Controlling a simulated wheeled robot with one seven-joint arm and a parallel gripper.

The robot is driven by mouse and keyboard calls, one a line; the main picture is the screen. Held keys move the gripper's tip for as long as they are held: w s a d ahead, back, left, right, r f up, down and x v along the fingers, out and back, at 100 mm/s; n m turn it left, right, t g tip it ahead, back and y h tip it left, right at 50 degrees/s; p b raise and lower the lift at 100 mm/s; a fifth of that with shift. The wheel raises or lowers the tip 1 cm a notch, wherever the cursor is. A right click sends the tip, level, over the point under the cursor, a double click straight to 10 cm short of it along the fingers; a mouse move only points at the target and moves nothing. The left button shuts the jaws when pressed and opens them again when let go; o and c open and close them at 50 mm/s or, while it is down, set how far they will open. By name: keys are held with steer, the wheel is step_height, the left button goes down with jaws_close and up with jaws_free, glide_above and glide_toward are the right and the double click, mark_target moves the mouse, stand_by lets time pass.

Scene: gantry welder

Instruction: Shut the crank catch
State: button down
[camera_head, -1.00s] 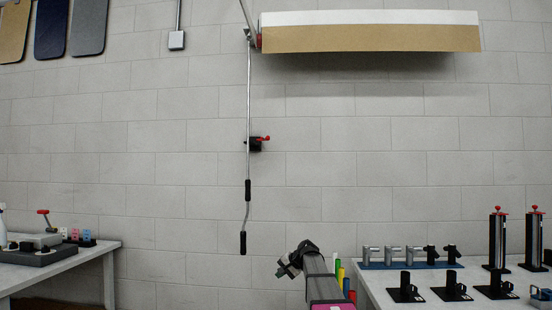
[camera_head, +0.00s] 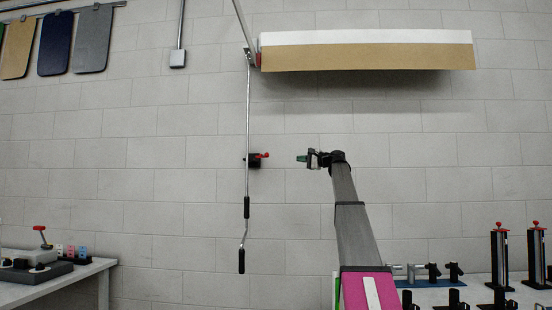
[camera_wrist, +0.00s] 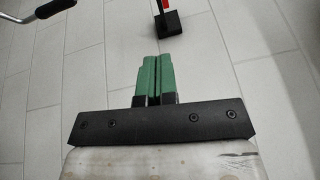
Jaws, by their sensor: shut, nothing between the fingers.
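The crank catch (camera_head: 254,160) is a small black block on the wall with a red lever pointing right. The crank rod (camera_head: 248,120) hangs vertically past it, with black grips near its lower end. My gripper (camera_head: 299,159) is level with the catch, a short way to its right, and apart from it. In the wrist view its green fingers (camera_wrist: 152,75) are together and empty. The catch's black block (camera_wrist: 172,22) shows beyond the fingertips at the top, with part of its red lever. A black crank grip (camera_wrist: 55,8) shows at the top left.
A long awning-like box (camera_head: 365,58) is mounted above on the wall. A bench at the lower right holds several black stands with red knobs (camera_head: 500,255). A bench (camera_head: 85,275) stands at the lower left. The wall around the catch is bare.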

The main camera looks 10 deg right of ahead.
glide_toward(262, 156)
steer(key=shift+w+a+r, duration=0.1)
steer(key=shift+w+a, duration=0.2)
steer(key=shift+w, duration=0.45)
steer(key=shift+w+a+r, duration=0.1)
steer(key=shift+w+a, duration=0.15)
steer(key=shift+w, duration=0.5)
steer(key=shift+w+a+r, duration=0.1)
steer(key=shift+w+a, duration=0.2)
steer(key=shift+w, duration=0.5)
steer(key=shift+s+a, duration=0.1)
